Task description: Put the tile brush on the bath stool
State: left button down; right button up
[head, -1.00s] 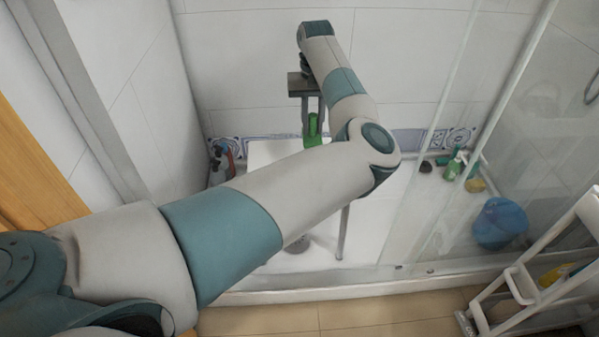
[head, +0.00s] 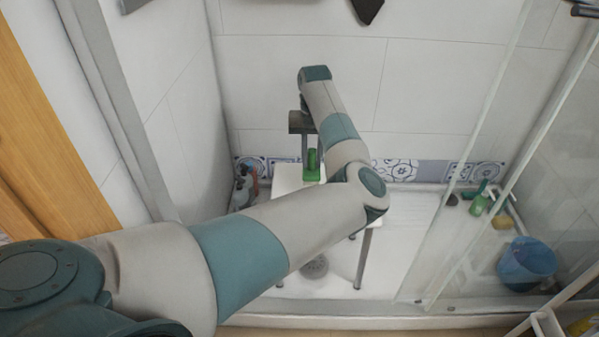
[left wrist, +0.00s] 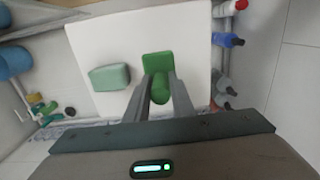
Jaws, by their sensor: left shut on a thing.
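The tile brush (head: 313,174) is green, with a flat green head and a handle. My left gripper (head: 312,152) is shut on its handle, which also shows between the fingers in the left wrist view (left wrist: 160,88). The bath stool (head: 286,180) has a white seat and thin legs and stands in the shower. In the left wrist view, the brush head (left wrist: 158,65) shows over the white seat (left wrist: 192,40); I cannot tell whether it touches. My left arm hides much of the stool in the head view. My right gripper is in no view.
A pale green block (left wrist: 109,77) lies on the seat beside the brush. Bottles (head: 243,187) stand in the left corner. A blue bucket (head: 527,264), a green bottle (head: 479,203) and a yellow sponge (head: 502,222) are at the right, by the glass panel.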

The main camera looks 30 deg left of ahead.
pick_arm(q)
jog(key=a+f, duration=0.1)
jog(key=a, duration=0.1)
jog(key=s+a+f, duration=0.1)
jog(key=shift+a+f, duration=0.15)
jog(key=shift+a, duration=0.25)
notch_tip(320, 180, down, 4)
jog(key=shift+s+r, duration=0.1)
jog(key=shift+r, duration=0.15)
jog(key=shift+f, duration=0.25)
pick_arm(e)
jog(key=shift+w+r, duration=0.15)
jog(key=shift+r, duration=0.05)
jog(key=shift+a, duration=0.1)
pick_arm(q)
jog(key=shift+f, duration=0.1)
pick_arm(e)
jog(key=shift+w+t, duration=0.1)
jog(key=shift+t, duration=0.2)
